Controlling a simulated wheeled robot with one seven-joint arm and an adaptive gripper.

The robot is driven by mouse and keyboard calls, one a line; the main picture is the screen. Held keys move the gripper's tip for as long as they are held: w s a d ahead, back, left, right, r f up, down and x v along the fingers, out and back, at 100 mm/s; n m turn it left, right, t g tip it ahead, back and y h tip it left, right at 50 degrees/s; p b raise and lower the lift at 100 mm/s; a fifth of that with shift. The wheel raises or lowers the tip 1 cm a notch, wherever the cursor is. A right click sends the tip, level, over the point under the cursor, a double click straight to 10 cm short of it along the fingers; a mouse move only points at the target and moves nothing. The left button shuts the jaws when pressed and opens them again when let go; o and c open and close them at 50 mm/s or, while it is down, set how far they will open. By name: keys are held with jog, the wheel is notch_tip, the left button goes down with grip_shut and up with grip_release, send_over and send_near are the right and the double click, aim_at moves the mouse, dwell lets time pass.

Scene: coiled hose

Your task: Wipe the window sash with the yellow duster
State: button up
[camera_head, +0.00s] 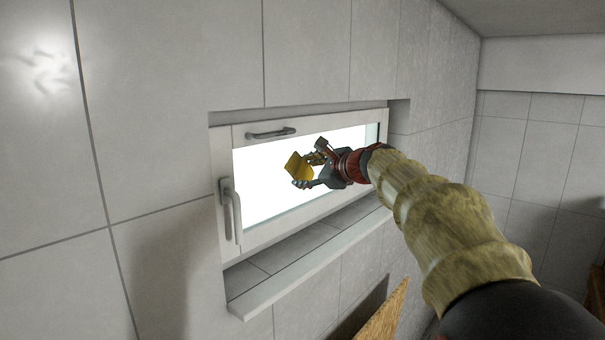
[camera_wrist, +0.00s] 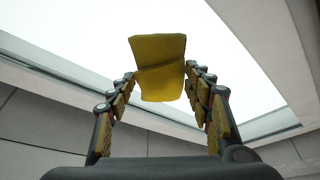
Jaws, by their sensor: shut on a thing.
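The yellow duster (camera_head: 298,166) is a small folded cloth, held up in front of the bright window pane. My gripper (camera_head: 308,168) is shut on it. In the wrist view the duster (camera_wrist: 158,68) sits between the two fingertips of my gripper (camera_wrist: 160,82), with the pane behind it. The window sash (camera_head: 228,150) is a white frame set in a tiled wall recess. It has a grey handle on its left side and another on its top rail. I cannot tell whether the duster touches the pane or the sash. My arm hides part of the sash's right side.
A pale sill (camera_head: 290,277) juts out below the window. The left handle (camera_head: 231,210) and top handle (camera_head: 271,133) stick out from the sash. A wooden board edge (camera_head: 380,315) shows below the sill. The tiled wall left of the window is bare.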

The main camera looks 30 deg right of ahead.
aim_at(294, 175)
jog(key=w+d+p, duration=0.2)
jog(key=d, duration=0.5)
jog(key=w+d+p, duration=0.3)
jog(key=d, duration=0.4)
jog(key=shift+d, duration=0.2)
dwell(1.1)
jog(key=shift+w+a, duration=0.1)
jog(key=shift+s+a+b, duration=0.85)
jog(key=shift+s+a, duration=0.25)
jog(key=shift+a, duration=1.9)
jog(key=shift+s+a+b, duration=0.85)
jog(key=shift+s+a, duration=0.25)
jog(key=shift+a, duration=1.9)
jog(key=shift+s+a+b, duration=0.85)
jog(key=shift+s+a, duration=0.25)
jog(key=shift+a, duration=1.9)
jog(key=shift+d, duration=0.1)
